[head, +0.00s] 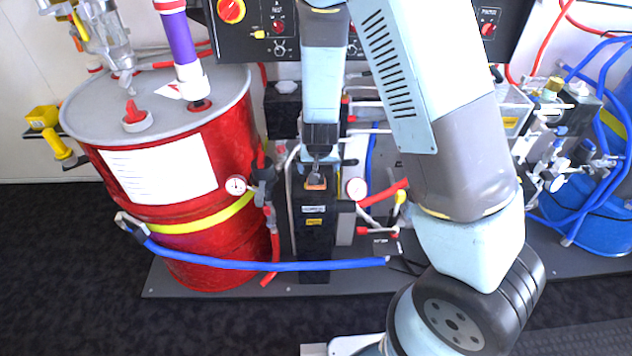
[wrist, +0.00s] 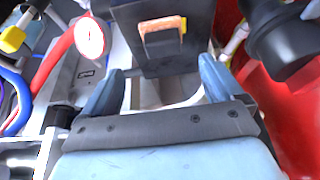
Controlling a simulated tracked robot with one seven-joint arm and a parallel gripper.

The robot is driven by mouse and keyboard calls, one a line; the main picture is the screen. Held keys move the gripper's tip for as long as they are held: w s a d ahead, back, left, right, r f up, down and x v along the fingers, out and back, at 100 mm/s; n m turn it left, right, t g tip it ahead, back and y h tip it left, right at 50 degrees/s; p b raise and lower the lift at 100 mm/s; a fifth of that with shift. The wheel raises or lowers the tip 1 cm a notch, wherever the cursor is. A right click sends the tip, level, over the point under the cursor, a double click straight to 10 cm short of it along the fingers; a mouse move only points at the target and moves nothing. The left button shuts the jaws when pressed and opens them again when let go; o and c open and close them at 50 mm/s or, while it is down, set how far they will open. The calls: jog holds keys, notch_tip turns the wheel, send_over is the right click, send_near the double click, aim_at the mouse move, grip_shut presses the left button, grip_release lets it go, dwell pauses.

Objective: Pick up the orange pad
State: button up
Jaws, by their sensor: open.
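The orange pad (head: 316,183) is a small orange piece on the narrow black unit (head: 315,243) in the middle of the head view. In the wrist view the pad (wrist: 163,24) shows at the top centre as an orange edge around a greyish middle, on the dark face of the unit. My gripper (wrist: 161,68) is open, with its two blue-grey fingers apart and nothing seen between them. The pad lies beyond the fingertips. In the head view my gripper (head: 318,153) is close above the pad, and its fingers are small and hard to make out.
A red drum (head: 240,180) stands left of the unit, with a blue hose (head: 265,265) across the front. Gauges (head: 236,185), valves and red hoses crowd both sides. A black control panel (head: 268,35) is behind. Dark floor (head: 60,250) is clear at the front left.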

jog(key=shift+a+x, duration=0.15)
jog(key=shift+x, duration=1.65)
jog(key=shift+a+x, duration=0.1)
jog(key=shift+x, duration=1.65)
jog(key=shift+c, duration=0.2)
